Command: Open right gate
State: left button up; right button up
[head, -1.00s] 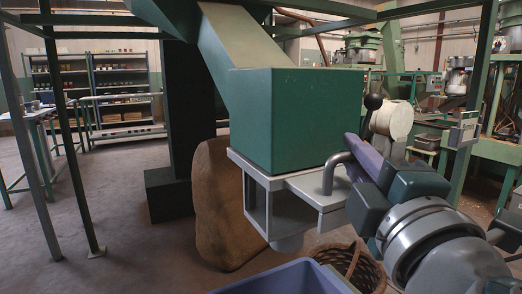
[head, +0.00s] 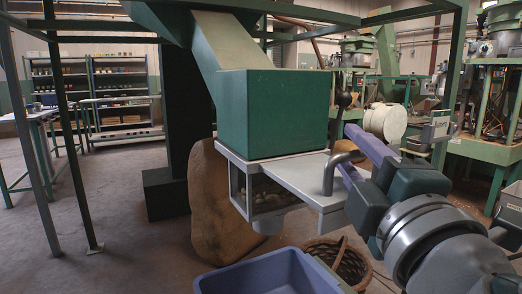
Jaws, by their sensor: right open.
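The green hopper (head: 287,115) stands above a clear-sided box with pale nuts (head: 275,195) in it. The grey gate plate (head: 310,180) sticks out from under the hopper toward the right. Its bent grey handle (head: 330,174) stands up near the plate's outer part. My right gripper (head: 352,152) is open, with its purple fingers beside the handle. From this angle I cannot tell whether they touch it. My left gripper is not in view.
A blue bin (head: 270,274) stands below at the front, with a wicker basket (head: 341,260) to its right. A brown sack (head: 216,205) leans behind the box. Green frame posts (head: 48,150) stand at left.

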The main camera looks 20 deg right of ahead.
jog(key=b+v, duration=0.4)
jog(key=v, duration=0.6)
